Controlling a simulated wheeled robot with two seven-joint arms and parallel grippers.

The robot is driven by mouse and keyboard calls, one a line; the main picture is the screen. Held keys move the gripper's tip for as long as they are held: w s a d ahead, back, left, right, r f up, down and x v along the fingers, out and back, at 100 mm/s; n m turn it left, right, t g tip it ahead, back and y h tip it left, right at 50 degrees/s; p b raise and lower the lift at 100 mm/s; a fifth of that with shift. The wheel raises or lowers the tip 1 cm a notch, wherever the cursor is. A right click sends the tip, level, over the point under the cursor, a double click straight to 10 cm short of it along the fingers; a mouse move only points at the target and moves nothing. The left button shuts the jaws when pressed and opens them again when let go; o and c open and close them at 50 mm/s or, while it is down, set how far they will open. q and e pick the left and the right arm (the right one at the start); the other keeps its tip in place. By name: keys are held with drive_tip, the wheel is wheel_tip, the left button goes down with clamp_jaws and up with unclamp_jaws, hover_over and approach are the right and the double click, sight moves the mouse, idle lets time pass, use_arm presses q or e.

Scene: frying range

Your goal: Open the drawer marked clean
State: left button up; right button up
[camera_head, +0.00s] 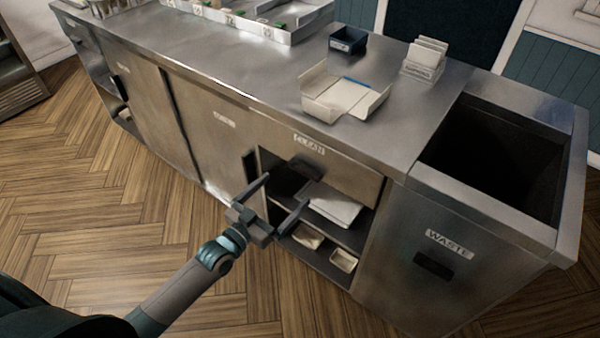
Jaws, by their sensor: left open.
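The drawer marked clean (348,172) is a steel front under the counter edge, above an open shelf bay. It looks shut, flush with the cabinet face. Its white label (309,144) reads CLEAN. A dark handle (307,168) sits below the label. My left gripper (286,190) is open and empty, its two fingers spread and pointing toward the cabinet. In the picture it is just below and left of the handle; I see no contact, and the exact gap is hard to tell. My right gripper is out of view.
A waste unit (447,243) with an open top stands at the right. Shelves below the drawer hold a white stack (336,208) and cream trays (343,260). An open carton (345,96) and a dark bin (348,40) stand on the counter. The wooden floor at left is clear.

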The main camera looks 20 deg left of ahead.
sight(302, 173)
use_arm(q)
drive_tip(key=p+x, duration=0.1)
drive_tip(key=x, duration=0.7)
drive_tip(key=shift+w+d, duration=0.1)
drive_tip(key=shift+w, duration=0.25)
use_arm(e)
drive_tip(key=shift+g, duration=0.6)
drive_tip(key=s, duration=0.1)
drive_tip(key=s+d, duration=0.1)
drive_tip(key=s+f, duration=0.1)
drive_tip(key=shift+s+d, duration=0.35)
use_arm(q)
drive_tip(key=shift+c, duration=0.3)
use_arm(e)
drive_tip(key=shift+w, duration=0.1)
